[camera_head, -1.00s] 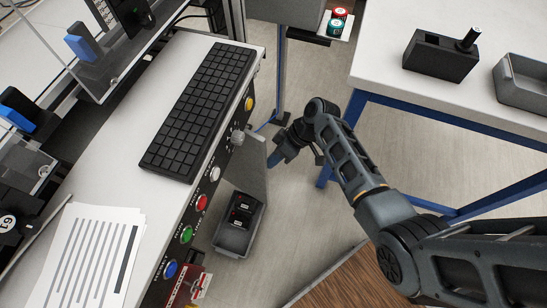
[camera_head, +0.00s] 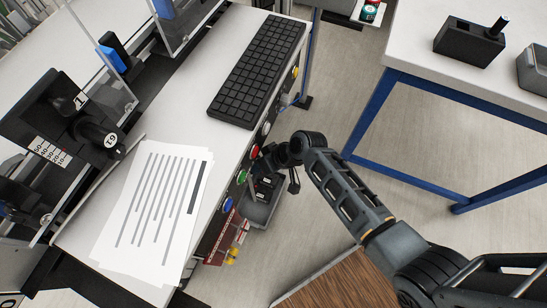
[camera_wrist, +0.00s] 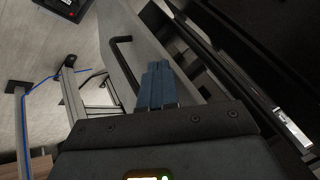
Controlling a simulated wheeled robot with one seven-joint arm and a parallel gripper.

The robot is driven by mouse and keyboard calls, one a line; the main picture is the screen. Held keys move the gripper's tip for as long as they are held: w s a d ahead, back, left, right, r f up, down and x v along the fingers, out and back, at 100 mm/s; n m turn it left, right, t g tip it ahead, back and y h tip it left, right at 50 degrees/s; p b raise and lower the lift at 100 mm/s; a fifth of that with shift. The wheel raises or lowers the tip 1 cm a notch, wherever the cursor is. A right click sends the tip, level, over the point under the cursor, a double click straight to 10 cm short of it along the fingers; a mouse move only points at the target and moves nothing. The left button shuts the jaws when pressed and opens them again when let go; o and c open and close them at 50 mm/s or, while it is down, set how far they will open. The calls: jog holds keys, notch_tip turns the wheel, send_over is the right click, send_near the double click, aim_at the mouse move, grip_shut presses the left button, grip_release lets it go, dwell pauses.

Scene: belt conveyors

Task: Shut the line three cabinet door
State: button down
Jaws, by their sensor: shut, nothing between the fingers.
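In the wrist view, a grey cabinet door (camera_wrist: 128,72) with a black bar handle (camera_wrist: 122,42) slants across the middle. It stands at an angle to the dark cabinet body on the right, so it looks ajar. My gripper (camera_wrist: 160,66) has its blue fingers together and empty, in front of the door face just right of the handle. I cannot tell whether they touch the door. In the head view, my wrist (camera_head: 278,157) is low beside the console's front edge; the fingertips and most of the door are hidden. No line number is readable on the door.
The console desk (camera_head: 190,110) holds a keyboard (camera_head: 258,70) and papers (camera_head: 155,210), with coloured buttons on its front edge. A grey bin (camera_head: 260,208) stands below. A white table with blue legs (camera_head: 370,112) is at right; open floor lies between.

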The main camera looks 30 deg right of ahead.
jog(key=shift+w+a, duration=0.25)
jog(key=shift+a, duration=0.7)
jog(key=shift+w+a, duration=0.25)
jog(key=shift+a, duration=0.65)
